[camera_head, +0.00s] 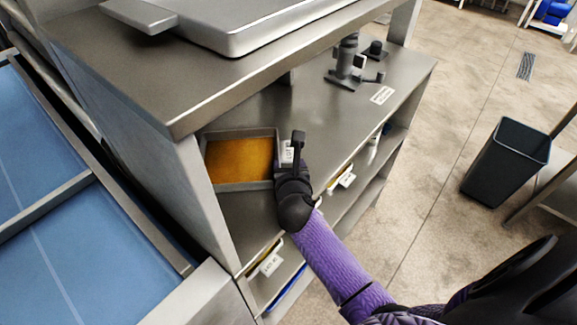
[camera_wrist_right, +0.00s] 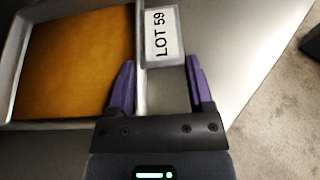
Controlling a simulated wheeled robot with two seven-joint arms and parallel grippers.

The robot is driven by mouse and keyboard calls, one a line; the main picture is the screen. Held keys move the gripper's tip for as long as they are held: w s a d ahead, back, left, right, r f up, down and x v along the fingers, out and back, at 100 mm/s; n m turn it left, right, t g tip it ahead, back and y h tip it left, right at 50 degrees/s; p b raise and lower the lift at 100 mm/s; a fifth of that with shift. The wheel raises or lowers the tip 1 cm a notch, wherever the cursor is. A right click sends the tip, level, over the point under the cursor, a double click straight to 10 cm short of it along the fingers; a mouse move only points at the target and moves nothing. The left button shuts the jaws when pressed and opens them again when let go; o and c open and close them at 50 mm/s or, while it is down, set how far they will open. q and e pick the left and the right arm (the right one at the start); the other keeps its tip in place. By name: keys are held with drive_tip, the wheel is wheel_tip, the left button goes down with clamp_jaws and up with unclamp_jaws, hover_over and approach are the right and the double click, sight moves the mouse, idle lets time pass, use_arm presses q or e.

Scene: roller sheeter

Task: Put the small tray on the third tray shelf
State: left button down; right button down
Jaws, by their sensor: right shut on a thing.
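The small tray (camera_head: 240,187) is a grey metal tray with an orange-brown flat inside, in the upper open bay of the metal shelf unit, near its left side wall. In the right wrist view the tray's rim (camera_wrist_right: 141,75) runs between my fingers, with a white "LOT 59" label (camera_wrist_right: 163,36) beside it. My right gripper (camera_head: 290,160) is shut on the tray's right side; it also shows in the right wrist view (camera_wrist_right: 160,72). I cannot tell whether the tray rests on the shelf or is slightly above it. My left gripper is not in view.
Lower shelves hold other labelled trays, with tags at the front edge (camera_head: 270,263). A black device (camera_head: 346,62) stands farther along the upper shelf. A large tray (camera_head: 240,45) lies on the unit's top. A dark bin (camera_head: 507,165) stands on the floor at right.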

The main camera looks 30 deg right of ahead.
unclamp_jaws()
drive_tip(key=shift+s+a+r, duration=0.1)
drive_tip(key=shift+r, duration=0.05)
drive_tip(key=p+v, duration=0.2)
drive_tip(key=v, duration=0.9)
drive_tip(key=shift+s+r+p, duration=0.2)
drive_tip(key=shift+s+p, duration=0.05)
drive_tip(key=shift+p, duration=0.15)
drive_tip(key=shift+s, duration=0.1)
